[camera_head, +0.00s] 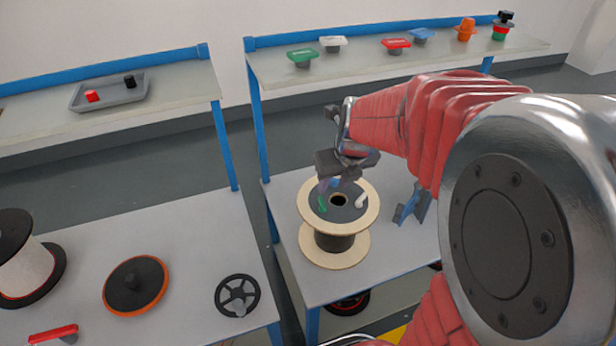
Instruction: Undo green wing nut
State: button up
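A small green piece (322,204), which may be the green wing nut, shows on the dark top of a cable spool with pale wooden flanges (333,256). The spool stands upright on the right-hand table. My gripper (335,186) reaches in from the right and points down just above the spool's top, close to the green piece. Its fingers are small and dark, so I cannot tell whether they are open or shut, or touch the piece. A larger green part (302,57) sits on the rear shelf.
A white piece (361,200) is on the spool's top right. A blue-and-grey bracket (412,205) stands right of the spool. The rear shelf (270,68) holds several coloured parts. The left table (190,225) holds a white spool, an orange-rimmed disc (136,284) and a black handwheel (238,295).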

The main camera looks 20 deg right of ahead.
aim_at(323, 203)
jog(key=shift+x, duration=6.9)
jog(key=shift+c, duration=0.3)
grip_shut()
